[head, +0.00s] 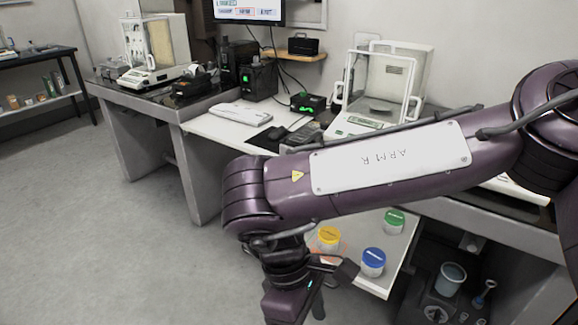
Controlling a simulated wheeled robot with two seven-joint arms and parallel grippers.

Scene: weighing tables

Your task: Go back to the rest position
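My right arm comes in from the right and crosses the middle of the head view, with its wrist bent down to the bottom edge. The fingers of my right gripper do not show; the wrist runs out of the picture at the bottom. My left arm and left gripper are not in view. Three lidded jars stand on a low white surface (373,288) beyond the wrist: a yellow-lidded jar (329,239) close to my arm, a blue-lidded jar (373,263) and a green-lidded jar (394,222).
A table holds a balance with a glass housing (385,92), a keyboard (241,113) and black devices. Another balance (158,52) stands at the back left. A bucket (450,279) sits low at the right. A shelf rack (38,82) is far left. The floor at left is clear.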

